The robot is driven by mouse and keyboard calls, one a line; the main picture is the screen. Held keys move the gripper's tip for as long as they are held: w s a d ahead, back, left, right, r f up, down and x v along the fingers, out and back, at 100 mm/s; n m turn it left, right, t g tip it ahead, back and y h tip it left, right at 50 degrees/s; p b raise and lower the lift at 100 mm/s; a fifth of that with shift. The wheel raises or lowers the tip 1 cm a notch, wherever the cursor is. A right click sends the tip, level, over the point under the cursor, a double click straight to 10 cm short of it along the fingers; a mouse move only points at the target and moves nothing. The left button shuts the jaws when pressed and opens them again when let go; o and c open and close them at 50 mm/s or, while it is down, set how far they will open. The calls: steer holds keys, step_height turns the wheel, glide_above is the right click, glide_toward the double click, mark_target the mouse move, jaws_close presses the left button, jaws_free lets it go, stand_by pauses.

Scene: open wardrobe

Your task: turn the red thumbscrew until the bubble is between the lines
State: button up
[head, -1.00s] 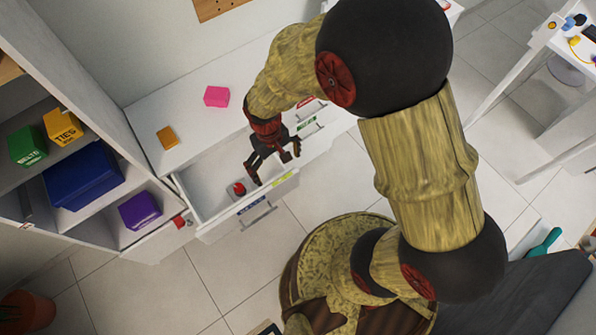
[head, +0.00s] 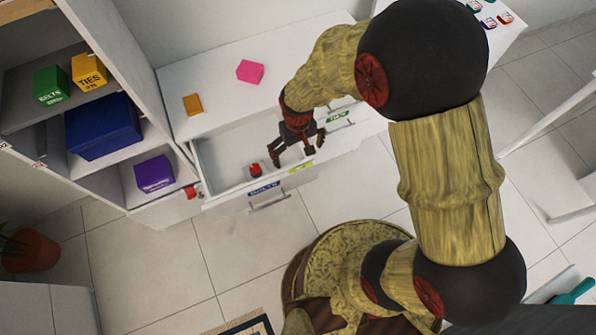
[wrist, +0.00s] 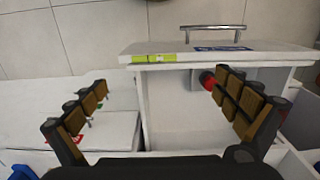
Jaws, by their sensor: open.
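A red thumbscrew (head: 256,170) sits on a small grey block inside the open white drawer (head: 226,160), near its front wall. In the wrist view the thumbscrew (wrist: 208,80) is partly hidden behind my right finger. A yellow-green level vial (head: 301,167) lies on the top edge of the drawer front; it also shows in the wrist view (wrist: 152,58). The bubble and lines are too small to make out. My gripper (head: 293,155) is open and empty above the drawer, to the right of the thumbscrew, with its fingers (wrist: 161,82) spread wide and apart from it.
A pink box (head: 250,71) and an orange box (head: 192,105) lie on the white top behind the drawer. Shelves at left hold blue (head: 104,128) and purple (head: 154,174) boxes. Another red knob (head: 190,192) is at the cabinet's left front.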

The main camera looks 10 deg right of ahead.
step_height(320, 180, down, 2)
steer(key=shift+f+b, duration=0.1)
steer(key=shift+b, duration=0.35)
steer(key=shift+r, duration=0.2)
step_height(320, 180, up, 10)
steer(key=p, duration=0.7)
steer(key=shift+p, duration=0.3)
steer(key=shift+f, duration=0.1)
